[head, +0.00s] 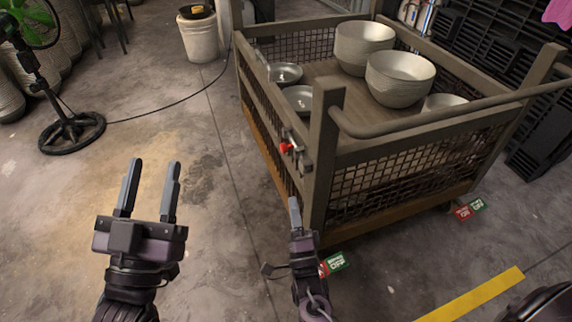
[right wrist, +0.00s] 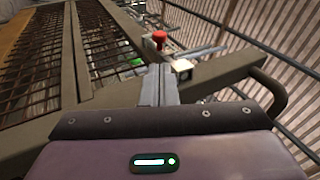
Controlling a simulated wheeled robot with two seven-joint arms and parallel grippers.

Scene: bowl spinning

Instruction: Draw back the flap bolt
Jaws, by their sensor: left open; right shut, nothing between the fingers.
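The flap bolt shows a red knob (head: 286,147) on the left side of the mesh cart, close to its near corner post. The red knob also shows in the right wrist view (right wrist: 159,38), a little beyond the fingertips. My right gripper (head: 294,203) is shut and empty, below the knob and beside the corner post; it fills the lower middle of the right wrist view (right wrist: 158,72). The gap between its fingertips and the knob looks small, but I cannot tell its depth. My left gripper (head: 152,163) is open and empty, over bare floor left of the cart.
The cart (head: 324,155) holds stacked bowls (head: 400,78) and metal dishes (head: 285,74). A rail handle (head: 450,112) runs along its near side. A fan stand (head: 72,133) and a white bucket (head: 199,38) stand at the back left. The floor left of the cart is clear.

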